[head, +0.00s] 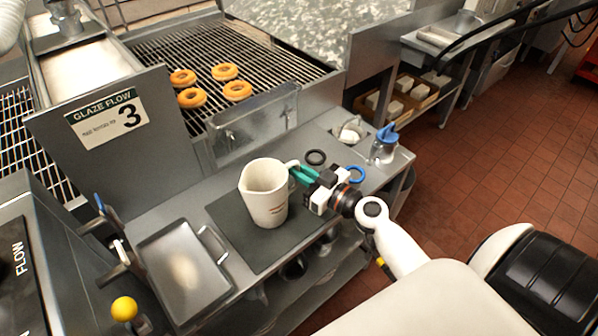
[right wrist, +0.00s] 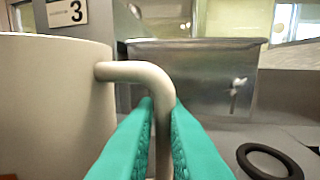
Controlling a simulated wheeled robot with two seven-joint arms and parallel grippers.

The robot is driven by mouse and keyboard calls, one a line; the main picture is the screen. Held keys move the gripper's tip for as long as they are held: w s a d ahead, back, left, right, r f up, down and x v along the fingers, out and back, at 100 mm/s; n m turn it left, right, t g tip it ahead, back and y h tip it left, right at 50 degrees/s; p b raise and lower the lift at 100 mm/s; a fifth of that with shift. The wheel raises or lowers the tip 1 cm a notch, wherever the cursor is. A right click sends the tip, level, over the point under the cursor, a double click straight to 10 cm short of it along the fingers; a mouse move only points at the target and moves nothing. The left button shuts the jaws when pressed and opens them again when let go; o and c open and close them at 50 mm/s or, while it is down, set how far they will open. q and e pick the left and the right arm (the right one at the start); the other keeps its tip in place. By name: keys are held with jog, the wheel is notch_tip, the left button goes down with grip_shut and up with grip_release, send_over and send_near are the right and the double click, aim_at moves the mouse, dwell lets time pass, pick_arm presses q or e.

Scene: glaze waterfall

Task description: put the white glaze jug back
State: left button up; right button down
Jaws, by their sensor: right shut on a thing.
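The white glaze jug (head: 264,194) stands upright over the dark mat (head: 237,237) on the steel counter; I cannot tell whether its base touches the mat. My right gripper (head: 299,172) reaches in from the right, its green fingers shut on the jug's handle. In the right wrist view the green fingers (right wrist: 161,130) lie on either side of the handle (right wrist: 140,72), and the jug's wall (right wrist: 52,105) fills the left side. My left gripper is not in view.
A steel tray (head: 184,268) lies left of the mat. Several donuts (head: 192,97) lie on the wire rack behind a steel panel. A yellow knob (head: 124,308) is at front left.

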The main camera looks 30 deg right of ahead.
jog(key=shift+f+b, duration=0.15)
jog(key=shift+b, duration=0.15)
jog(key=c, duration=1.5)
grip_release()
jog(key=b+v, duration=0.5)
jog(key=v, duration=0.7)
jog(key=shift+s, duration=0.1)
